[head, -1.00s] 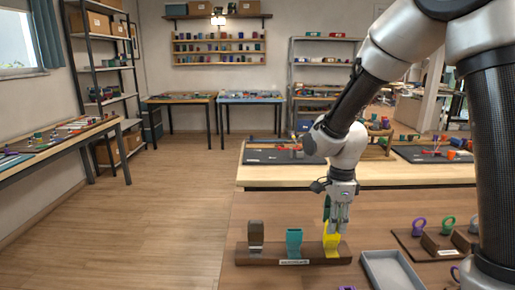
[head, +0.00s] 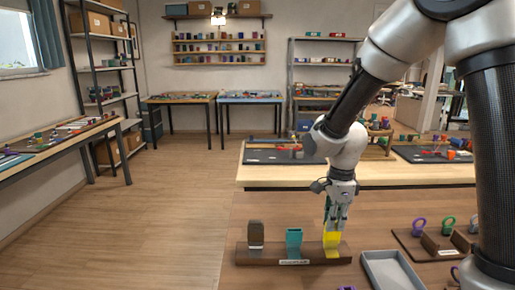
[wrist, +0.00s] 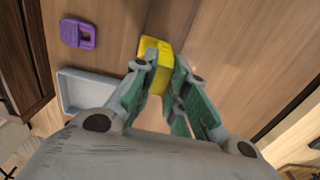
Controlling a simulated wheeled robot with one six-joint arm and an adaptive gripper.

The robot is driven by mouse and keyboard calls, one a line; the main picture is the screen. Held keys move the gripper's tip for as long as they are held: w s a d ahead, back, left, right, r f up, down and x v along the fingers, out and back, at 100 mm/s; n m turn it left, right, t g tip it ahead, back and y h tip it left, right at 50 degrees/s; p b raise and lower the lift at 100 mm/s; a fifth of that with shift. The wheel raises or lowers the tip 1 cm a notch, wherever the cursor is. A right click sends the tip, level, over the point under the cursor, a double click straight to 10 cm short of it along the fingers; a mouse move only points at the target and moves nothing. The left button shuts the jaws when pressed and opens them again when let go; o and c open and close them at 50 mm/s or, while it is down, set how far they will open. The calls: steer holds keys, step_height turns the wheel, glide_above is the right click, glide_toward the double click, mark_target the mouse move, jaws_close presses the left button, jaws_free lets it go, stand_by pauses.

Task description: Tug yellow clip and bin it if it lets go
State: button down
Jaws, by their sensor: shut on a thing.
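The yellow clip (head: 332,241) stands at the right end of a dark wooden rack (head: 265,256), its lower part at the rack's top. My gripper (head: 337,222) points down over it and is shut on its upper part, which the fingers partly hide. In the wrist view the yellow clip (wrist: 157,62) sits between my fingertips (wrist: 155,82). I cannot tell whether its foot is still seated in the rack. A teal clip (head: 294,241) and a dark brown-grey clip (head: 255,235) stand in the same rack to the left.
A shallow grey tray (head: 366,256) lies right of the rack; its wall also shows in the wrist view (wrist: 64,94). A second rack (head: 408,240) with purple and green clips stands farther right. A purple clip (wrist: 78,33) shows in the wrist view.

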steer(key=shift+f, duration=0.1)
stand_by(0.7)
steer(key=c, duration=1.3)
jaws_free()
steer(key=shift+c, duration=0.2)
steer(key=o, duration=0.3)
steer(key=shift+r, duration=3)
